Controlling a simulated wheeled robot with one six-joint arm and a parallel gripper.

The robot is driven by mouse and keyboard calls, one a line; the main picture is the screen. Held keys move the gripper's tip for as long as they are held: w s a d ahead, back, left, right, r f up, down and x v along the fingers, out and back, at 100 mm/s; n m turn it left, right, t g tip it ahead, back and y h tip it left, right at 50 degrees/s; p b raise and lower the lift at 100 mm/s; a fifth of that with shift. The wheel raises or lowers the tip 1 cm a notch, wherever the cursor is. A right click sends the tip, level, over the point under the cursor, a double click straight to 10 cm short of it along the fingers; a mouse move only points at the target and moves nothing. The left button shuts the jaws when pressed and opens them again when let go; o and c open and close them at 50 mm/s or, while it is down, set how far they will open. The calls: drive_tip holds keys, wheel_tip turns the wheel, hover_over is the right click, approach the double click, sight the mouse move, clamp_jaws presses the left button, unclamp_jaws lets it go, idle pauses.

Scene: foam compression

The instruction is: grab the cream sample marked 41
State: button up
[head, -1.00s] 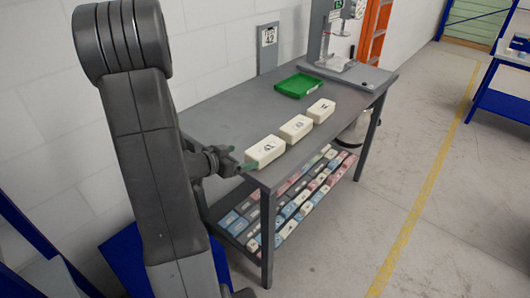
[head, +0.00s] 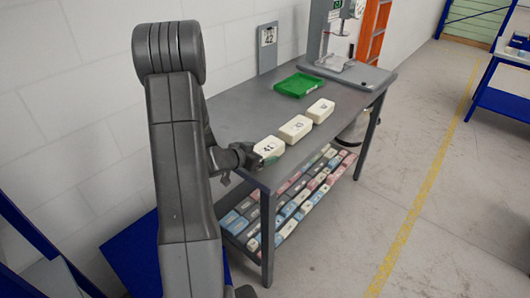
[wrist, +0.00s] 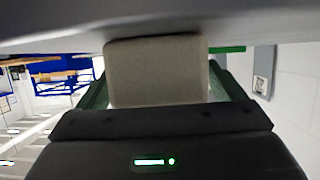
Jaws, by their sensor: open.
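The cream sample marked 41 (head: 268,147) is the nearest of three cream blocks on the grey table, close to its front left end. In the wrist view the block (wrist: 156,72) fills the space between the two green fingers of my gripper (wrist: 160,90). The jaws are open around it. Whether a finger touches the block, I cannot tell. The block rests on the table.
Two more cream blocks, a middle one (head: 295,129) and a far one (head: 320,111), stand in a row behind. A green tray (head: 298,85) lies farther back, before a test stand (head: 357,75). A lower shelf holds several coloured blocks (head: 300,200).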

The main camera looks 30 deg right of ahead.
drive_tip(key=c, duration=1)
drive_tip(key=shift+c, duration=0.2)
